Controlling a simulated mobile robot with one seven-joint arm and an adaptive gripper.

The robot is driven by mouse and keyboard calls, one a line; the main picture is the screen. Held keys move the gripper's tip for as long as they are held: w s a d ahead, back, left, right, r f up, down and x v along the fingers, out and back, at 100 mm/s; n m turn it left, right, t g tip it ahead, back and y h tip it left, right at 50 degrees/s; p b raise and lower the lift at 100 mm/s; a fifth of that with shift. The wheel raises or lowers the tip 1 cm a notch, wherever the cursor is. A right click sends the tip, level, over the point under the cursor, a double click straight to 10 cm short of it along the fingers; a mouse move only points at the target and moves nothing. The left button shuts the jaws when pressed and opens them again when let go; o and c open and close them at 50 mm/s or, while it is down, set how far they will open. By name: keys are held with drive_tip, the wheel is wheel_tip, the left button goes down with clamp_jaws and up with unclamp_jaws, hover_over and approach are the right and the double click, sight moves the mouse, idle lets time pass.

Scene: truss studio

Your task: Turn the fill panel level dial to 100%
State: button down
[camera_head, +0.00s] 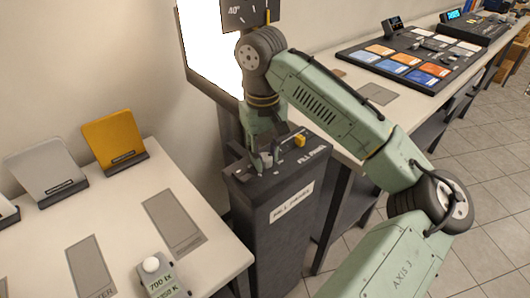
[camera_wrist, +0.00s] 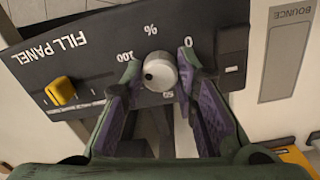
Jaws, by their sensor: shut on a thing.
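The fill panel (camera_head: 303,162) is the dark top of a pedestal labelled "FILL PANEL"; it shows upside down in the wrist view (camera_wrist: 85,58). Its level dial (camera_wrist: 160,73) is a small pale round knob with 0, 50, 100 and % printed around it. A small dark mark shows on the knob's left part; I cannot tell exactly which value it points to. My gripper (camera_wrist: 159,70) is shut on the dial, one finger on each side. In the head view my gripper (camera_head: 265,164) points down at the panel and mostly hides the dial.
A yellow slider knob (camera_wrist: 61,91) and a dark rocker-like block (camera_wrist: 231,50) flank the dial on the panel. A lit white softbox (camera_head: 210,48) stands behind. Tables lie on both sides, with a yellow card (camera_head: 113,140) at left and a swatch board (camera_head: 410,60) at right.

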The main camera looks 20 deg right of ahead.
sight(264, 157)
idle(0.3)
drive_tip(key=c, duration=1.2)
unclamp_jaws()
drive_tip(key=shift+c, duration=0.2)
wheel_tip(264, 157, up, 12)
drive_tip(key=shift+a, duration=0.2)
